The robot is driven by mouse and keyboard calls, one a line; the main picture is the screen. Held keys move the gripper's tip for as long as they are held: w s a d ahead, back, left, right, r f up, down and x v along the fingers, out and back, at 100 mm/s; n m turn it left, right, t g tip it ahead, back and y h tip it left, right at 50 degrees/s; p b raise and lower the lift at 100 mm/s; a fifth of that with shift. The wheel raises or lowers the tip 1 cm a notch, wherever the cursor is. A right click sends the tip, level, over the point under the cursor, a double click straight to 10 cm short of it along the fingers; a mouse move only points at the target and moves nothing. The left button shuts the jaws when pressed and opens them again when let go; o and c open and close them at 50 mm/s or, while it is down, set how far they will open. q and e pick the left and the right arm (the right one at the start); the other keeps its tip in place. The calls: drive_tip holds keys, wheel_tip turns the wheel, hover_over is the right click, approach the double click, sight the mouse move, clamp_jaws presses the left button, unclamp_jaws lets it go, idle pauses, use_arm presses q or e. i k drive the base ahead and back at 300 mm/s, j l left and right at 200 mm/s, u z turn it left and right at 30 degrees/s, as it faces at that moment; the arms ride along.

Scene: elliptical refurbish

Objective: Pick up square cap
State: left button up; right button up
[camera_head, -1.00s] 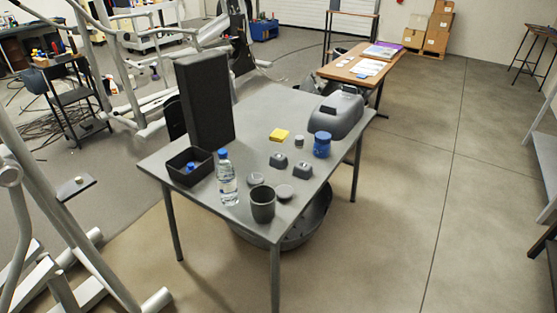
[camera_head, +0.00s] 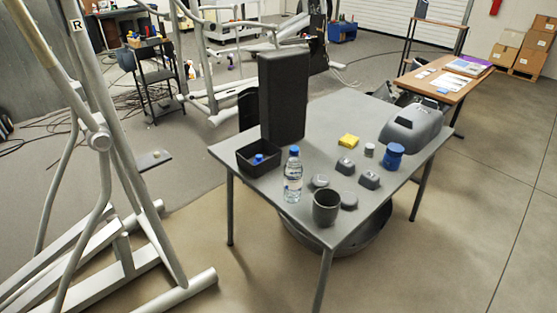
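Two small grey blocky caps sit on the grey table (camera_head: 305,222) in the head view. One squarish cap (camera_head: 345,166) is near the table's middle. The other squarish cap (camera_head: 370,180) is just to its right and nearer. Both look alike at this size, each with a small mark on its side. Two flatter, rounder grey pieces lie nearer the front, one round piece (camera_head: 320,181) beside the bottle and another round piece (camera_head: 349,201) beside the cup. Neither of my grippers shows in this view.
On the table are a dark cup (camera_head: 326,208), water bottle (camera_head: 293,176), black bin (camera_head: 252,168), tall dark block (camera_head: 284,95), yellow sponge-like piece (camera_head: 348,140), blue jar (camera_head: 393,157) and grey housing (camera_head: 412,127). Exercise-machine frames (camera_head: 110,190) stand left. Floor (camera_head: 485,225) at right is open.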

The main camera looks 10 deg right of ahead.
sight(345, 166)
drive_tip(key=i+l+u, duration=0.2)
drive_tip(key=l+u, duration=0.3)
drive_tip(key=i+l+u, duration=0.1)
drive_tip(key=l+u, duration=1.3)
drive_tip(key=l, duration=0.15)
drive_tip(key=k, duration=0.05)
